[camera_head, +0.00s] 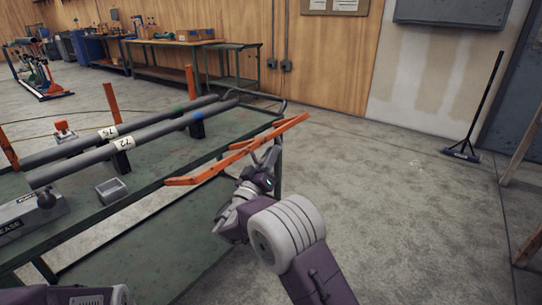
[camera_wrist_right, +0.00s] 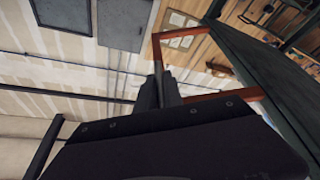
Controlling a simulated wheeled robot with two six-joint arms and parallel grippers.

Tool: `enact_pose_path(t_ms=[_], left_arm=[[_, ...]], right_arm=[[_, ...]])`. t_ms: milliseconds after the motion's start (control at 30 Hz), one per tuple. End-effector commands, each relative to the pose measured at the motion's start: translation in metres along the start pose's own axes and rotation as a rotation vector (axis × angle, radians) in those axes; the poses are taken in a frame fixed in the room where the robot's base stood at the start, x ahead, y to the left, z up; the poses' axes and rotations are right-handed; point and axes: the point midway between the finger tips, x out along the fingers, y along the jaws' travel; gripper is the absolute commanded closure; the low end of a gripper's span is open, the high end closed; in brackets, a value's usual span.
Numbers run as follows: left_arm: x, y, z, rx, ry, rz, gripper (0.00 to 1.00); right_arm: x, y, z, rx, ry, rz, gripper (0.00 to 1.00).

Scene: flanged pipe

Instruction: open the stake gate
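The stake gate (camera_head: 205,171) is an orange bar frame along the right side of the green cart, reaching out past its far right corner. It also shows in the right wrist view (camera_wrist_right: 180,33), as an upper and a lower orange bar. My right gripper (camera_head: 268,156) is at the gate's outer bar. In the right wrist view its dark fingers (camera_wrist_right: 161,90) are close together around that bar and hide part of it. My left gripper is out of view.
The green cart (camera_head: 165,245) carries two long grey pipes (camera_head: 130,142), a small grey tray (camera_head: 111,190) and a grey case (camera_head: 28,216). Orange stakes (camera_head: 112,103) stand on its far side. The floor right of the cart is clear up to a broom (camera_head: 462,152).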

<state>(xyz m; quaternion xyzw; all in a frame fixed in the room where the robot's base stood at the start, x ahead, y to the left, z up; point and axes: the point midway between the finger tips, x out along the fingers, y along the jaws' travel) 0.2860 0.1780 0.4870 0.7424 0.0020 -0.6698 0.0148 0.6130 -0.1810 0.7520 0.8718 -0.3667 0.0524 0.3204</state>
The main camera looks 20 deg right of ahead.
Motion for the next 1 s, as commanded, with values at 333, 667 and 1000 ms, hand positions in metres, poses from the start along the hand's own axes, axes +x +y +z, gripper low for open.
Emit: enact_pose_path(t_ms=[333, 667, 1000], left_arm=[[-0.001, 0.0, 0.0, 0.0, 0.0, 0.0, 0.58], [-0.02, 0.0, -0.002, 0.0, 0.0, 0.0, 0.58], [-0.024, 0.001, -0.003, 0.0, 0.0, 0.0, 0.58]], right_arm=[[-0.001, 0.0, -0.001, 0.001, 0.001, 0.001, 0.67], [-0.062, 0.0, -0.004, -0.002, 0.003, -0.004, 0.67], [-0.091, 0.001, 0.001, -0.002, -0.001, 0.005, 0.67]])
